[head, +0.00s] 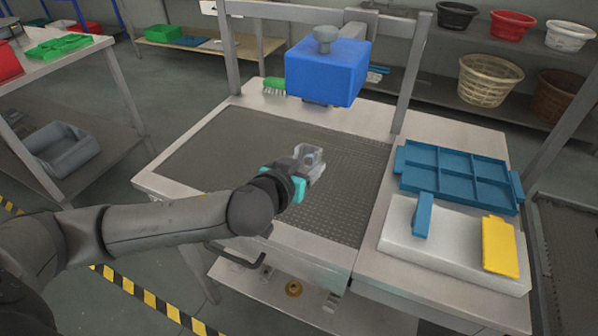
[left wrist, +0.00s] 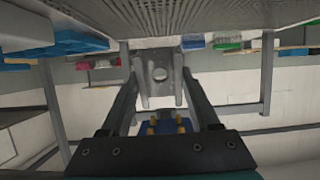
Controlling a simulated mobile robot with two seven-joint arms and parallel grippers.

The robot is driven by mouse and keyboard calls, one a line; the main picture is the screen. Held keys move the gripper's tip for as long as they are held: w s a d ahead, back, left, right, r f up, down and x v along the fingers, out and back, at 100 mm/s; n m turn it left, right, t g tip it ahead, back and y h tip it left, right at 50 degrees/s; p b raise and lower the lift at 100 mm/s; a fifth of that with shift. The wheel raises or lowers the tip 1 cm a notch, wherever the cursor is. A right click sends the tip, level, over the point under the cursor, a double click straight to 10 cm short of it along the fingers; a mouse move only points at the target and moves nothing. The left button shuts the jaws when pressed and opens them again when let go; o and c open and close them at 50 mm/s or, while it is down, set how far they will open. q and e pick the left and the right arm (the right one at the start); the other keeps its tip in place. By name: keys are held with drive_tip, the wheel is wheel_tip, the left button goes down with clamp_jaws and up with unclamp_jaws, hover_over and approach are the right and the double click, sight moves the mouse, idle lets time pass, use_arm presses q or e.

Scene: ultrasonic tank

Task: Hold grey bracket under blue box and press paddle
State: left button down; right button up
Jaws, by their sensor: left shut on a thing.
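The blue box (head: 326,72) hangs from a frame over the back of a dark mesh plate. The grey bracket (head: 310,156) is held above the mesh, in front of and lower than the box. In the left wrist view the bracket (left wrist: 160,74) shows a round hole and sits between the two dark fingers. My left gripper (head: 300,170) is shut on it. A blue part with yellow pieces (left wrist: 164,126) shows beyond the fingers there. A yellow plate (head: 499,247) and a blue upright piece (head: 423,214) are at the right; I cannot tell which is the paddle.
A white block (head: 453,237) carries the yellow and blue pieces. A blue divided tray (head: 456,172) lies behind it. A green brush (head: 274,85) lies at the back left of the table. Frame posts (head: 411,75) flank the box. The mesh is otherwise clear.

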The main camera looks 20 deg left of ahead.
use_arm(q)
drive_tip(key=w, duration=0.8)
drive_tip(key=shift+r, duration=0.1)
idle(0.6)
